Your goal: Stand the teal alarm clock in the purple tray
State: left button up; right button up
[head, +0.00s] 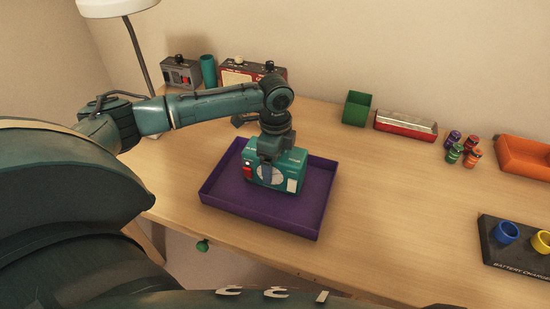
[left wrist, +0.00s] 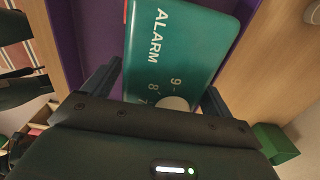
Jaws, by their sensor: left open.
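The teal alarm clock (head: 291,170) is inside the purple tray (head: 318,205), near its middle, and looks upright on the tray floor. Its pale round dial and a red patch face the front. My left gripper (head: 268,165) is over the clock from above, open. In the left wrist view the clock's teal side (left wrist: 185,45), marked ALARM, lies between the spread fingers of the gripper (left wrist: 161,78). A gap shows beside the right finger; contact at the left finger is unclear. The purple tray (left wrist: 68,40) shows behind. My right gripper is not in view.
A green box (head: 356,108), a red-and-silver case (head: 405,125), several small batteries (head: 454,140), an orange bin (head: 524,157) and a battery charger (head: 515,245) stand to the right. Radios (head: 181,73) and a lamp (head: 140,50) stand at the back left. Wood right of the tray is clear.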

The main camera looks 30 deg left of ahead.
pick_arm(q)
jog(key=shift+r, duration=0.15)
notch_tip(320, 180, up, 12)
jog(key=shift+r+p, duration=0.1)
jog(key=shift+p, duration=0.25)
dwell(0.6)
